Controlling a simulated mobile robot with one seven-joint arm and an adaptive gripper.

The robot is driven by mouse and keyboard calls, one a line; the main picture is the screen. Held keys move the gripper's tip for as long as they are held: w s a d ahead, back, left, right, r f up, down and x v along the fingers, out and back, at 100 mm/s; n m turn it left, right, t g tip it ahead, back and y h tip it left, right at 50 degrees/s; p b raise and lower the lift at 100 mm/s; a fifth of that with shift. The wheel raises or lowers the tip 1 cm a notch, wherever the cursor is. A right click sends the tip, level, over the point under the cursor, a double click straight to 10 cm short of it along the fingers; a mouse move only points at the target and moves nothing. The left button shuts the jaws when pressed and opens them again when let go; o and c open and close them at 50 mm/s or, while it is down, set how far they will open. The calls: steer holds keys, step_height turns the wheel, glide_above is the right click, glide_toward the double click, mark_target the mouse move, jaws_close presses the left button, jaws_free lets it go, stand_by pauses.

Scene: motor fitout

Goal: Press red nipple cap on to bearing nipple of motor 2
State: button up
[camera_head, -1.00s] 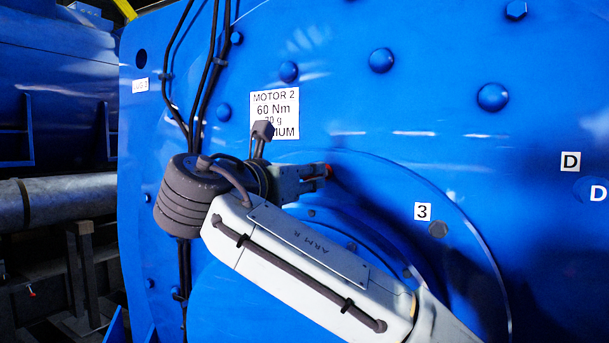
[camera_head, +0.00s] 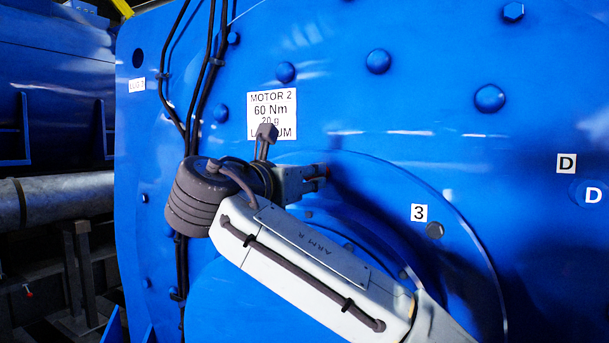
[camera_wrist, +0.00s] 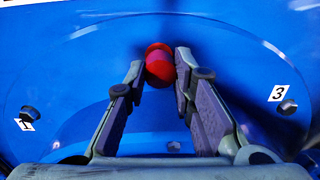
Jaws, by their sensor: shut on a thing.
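The red nipple cap (camera_wrist: 160,68) is between the fingertips of my gripper (camera_wrist: 159,78), which is shut on it, in the wrist view. Its rounded end points toward the blue plate of motor 2 (camera_head: 430,130). I cannot tell whether the cap touches the motor.
Bolt heads stand out from the plate; one sits beside the "3" label (camera_head: 419,213) and another beside the "1" label (camera_wrist: 25,124). Black cables (camera_head: 190,90) run down the plate's left side, close behind my wrist. A grey pipe (camera_head: 60,200) lies at the far left.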

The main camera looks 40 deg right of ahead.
steer(key=shift+w+d, duration=0.25)
steer(key=shift+d, duration=0.4)
steer(key=o, duration=0.8)
steer(key=v, duration=0.7)
steer(key=shift+s+a, duration=0.1)
steer(key=shift+a, duration=0.2)
steer(key=shift+s+d+f, duration=0.1)
